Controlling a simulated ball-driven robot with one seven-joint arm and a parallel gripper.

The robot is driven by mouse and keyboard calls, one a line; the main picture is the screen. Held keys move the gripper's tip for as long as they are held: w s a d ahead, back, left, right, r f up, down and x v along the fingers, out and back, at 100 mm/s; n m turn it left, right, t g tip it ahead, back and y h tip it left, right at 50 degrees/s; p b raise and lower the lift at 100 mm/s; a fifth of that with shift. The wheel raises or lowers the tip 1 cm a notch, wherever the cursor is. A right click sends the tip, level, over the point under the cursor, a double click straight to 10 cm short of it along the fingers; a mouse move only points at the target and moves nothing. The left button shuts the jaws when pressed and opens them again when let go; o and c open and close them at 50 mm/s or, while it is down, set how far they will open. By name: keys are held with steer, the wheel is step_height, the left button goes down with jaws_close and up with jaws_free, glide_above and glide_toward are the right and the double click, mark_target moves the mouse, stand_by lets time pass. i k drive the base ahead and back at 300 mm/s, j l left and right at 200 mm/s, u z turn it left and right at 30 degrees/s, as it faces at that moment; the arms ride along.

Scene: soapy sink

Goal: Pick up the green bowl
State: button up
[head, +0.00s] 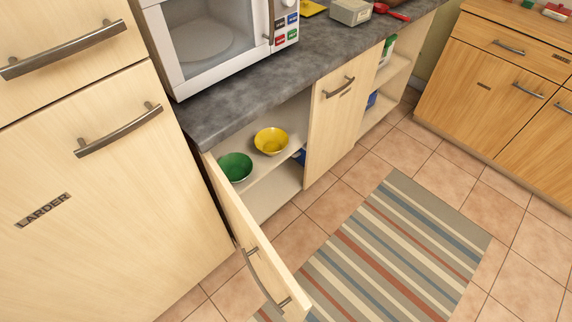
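The green bowl (235,167) sits upright on the upper shelf of an open base cabinet under the grey counter. It is near the left side of the shelf, beside the open door, which hides part of its lower left side. A yellow bowl (271,141) stands on the same shelf, a little behind and to the right, apart from it. My gripper is not in view.
The open cabinet door (250,245) juts out in front and left of the shelf. A microwave (225,40) stands on the counter (235,103) above. A larder cabinet (90,200) is at left. The tiled floor and striped rug (400,240) are clear.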

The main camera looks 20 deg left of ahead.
mark_target(236, 166)
steer(key=i+l, duration=0.35)
steer(key=l, duration=0.2)
steer(key=i+u, duration=0.2)
steer(key=u, duration=0.2)
steer(key=i+l+u, duration=0.2)
steer(key=u, duration=0.25)
steer(key=i+l+u, duration=0.15)
steer(key=u, duration=0.25)
steer(key=i+l+u, duration=0.1)
steer(key=l+u, duration=0.2)
steer(key=u, duration=0.15)
